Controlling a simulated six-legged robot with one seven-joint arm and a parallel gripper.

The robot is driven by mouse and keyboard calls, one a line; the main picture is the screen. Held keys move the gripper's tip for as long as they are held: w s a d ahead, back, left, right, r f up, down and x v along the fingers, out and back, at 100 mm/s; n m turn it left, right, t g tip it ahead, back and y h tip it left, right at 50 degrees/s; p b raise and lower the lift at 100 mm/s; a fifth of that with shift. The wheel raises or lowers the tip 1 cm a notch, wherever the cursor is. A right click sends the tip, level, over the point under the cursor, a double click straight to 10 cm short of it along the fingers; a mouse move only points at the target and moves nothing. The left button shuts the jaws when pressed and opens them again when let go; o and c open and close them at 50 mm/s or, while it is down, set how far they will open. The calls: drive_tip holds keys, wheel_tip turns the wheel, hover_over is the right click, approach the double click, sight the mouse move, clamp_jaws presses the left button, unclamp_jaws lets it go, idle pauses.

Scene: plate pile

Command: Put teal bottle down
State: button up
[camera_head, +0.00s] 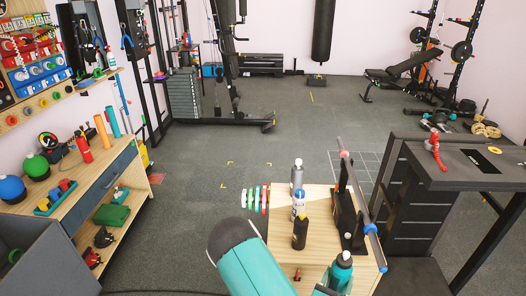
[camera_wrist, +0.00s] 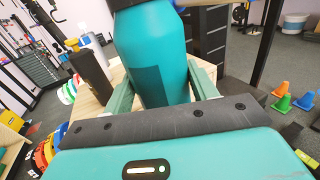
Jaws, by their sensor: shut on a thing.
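The teal bottle (camera_wrist: 155,50) stands between the two green fingers of my gripper (camera_wrist: 163,88) in the wrist view, with a finger against each side. My gripper is shut on it. In the head view the teal bottle (camera_head: 341,270) is upright at the front right of the wooden table (camera_head: 277,240), its dark cap on top. My arm covers part of its lower body there. The bottle's base is hidden in both views, so I cannot tell whether it touches the table.
A black bottle (camera_head: 300,233), a white-and-blue bottle (camera_head: 299,204) and a grey bottle (camera_head: 297,176) stand in a row on the table. A black rack with a bar (camera_head: 357,200) runs along its right side. Colored plates (camera_head: 257,199) stand at its left. A small red item (camera_head: 298,274) lies near the front.

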drive_tip(key=w+a+r+n+t+y, duration=0.2)
drive_tip(key=w+a+n+t+y, duration=0.1)
drive_tip(key=w+a+n+y, duration=0.4)
drive_tip(key=w+a+y, duration=0.3)
drive_tip(key=w+a, duration=0.1)
drive_tip(key=a, duration=0.1)
drive_tip(key=shift+w+a, duration=0.25)
drive_tip(key=shift+a, duration=0.15)
drive_tip(key=shift+r, duration=0.1)
